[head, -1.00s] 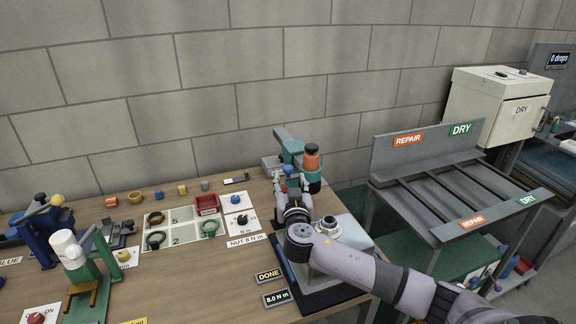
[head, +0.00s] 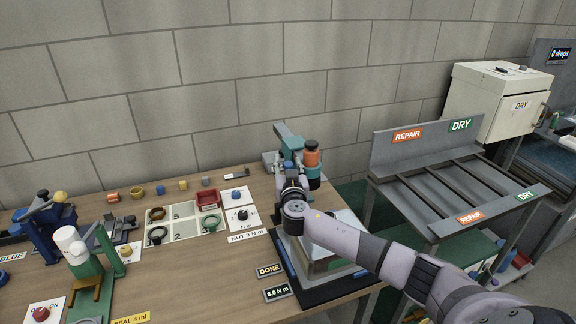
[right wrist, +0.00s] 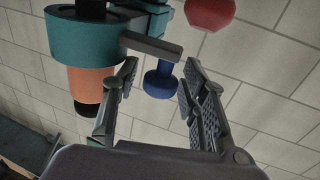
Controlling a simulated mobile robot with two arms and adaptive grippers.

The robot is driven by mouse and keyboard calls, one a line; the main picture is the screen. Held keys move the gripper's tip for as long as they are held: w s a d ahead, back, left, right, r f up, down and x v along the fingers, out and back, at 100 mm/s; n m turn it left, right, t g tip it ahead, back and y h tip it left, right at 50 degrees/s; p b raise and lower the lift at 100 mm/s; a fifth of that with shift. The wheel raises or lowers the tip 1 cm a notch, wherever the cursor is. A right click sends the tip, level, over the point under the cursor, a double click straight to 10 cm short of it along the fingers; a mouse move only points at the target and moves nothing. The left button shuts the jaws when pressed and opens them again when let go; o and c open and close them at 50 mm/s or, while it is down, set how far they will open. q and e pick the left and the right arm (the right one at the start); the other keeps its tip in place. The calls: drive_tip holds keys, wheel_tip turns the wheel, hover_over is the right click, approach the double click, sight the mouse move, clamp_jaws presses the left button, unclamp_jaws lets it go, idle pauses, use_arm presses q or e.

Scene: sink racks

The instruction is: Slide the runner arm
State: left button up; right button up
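The runner is a teal tool with an orange body (head: 311,158) at the back right of the bench. It also shows at the upper left of the right wrist view (right wrist: 92,40). A grey bar (right wrist: 150,47) reaches from its teal part, with a blue knob (right wrist: 161,80) at its end. My right gripper (head: 291,178) is at the runner's front in the head view. In the right wrist view its two fingers (right wrist: 160,80) are apart, with the knob between them and no clear contact. My left gripper is not in view.
A red ball-like part (right wrist: 210,12) is above the fingers. A nut board (head: 185,236) with rings and a red tray (head: 208,200) lies to the left. A green dispenser stand (head: 103,262) is farther left. A grey rack (head: 455,185) stands right of the bench.

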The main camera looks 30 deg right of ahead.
clamp_jaws()
idle(0.6)
